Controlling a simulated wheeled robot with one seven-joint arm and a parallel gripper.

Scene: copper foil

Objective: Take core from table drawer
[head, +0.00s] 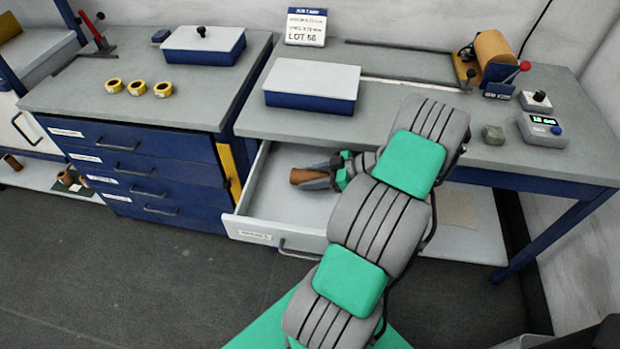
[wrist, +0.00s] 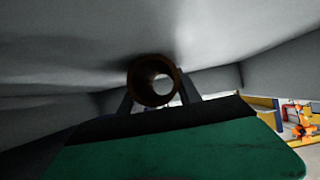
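The core is a short brown tube (head: 307,176) inside the open table drawer (head: 262,203), at its left side in the head view. In the wrist view the core (wrist: 153,82) shows end-on as a hollow ring. My gripper (head: 318,180) reaches into the drawer from the right, with a finger on each side of the core in the wrist view (wrist: 156,98). The fingers look closed against it. Whether the core touches the drawer floor is hidden. My arm covers the right part of the drawer.
The table top (head: 400,108) lies above the drawer, with a white-lidded blue box (head: 312,86) near its front edge. A blue drawer cabinet (head: 150,160) stands close on the left. A roll of copper foil (head: 494,52) sits at the back right. The floor in front is clear at left.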

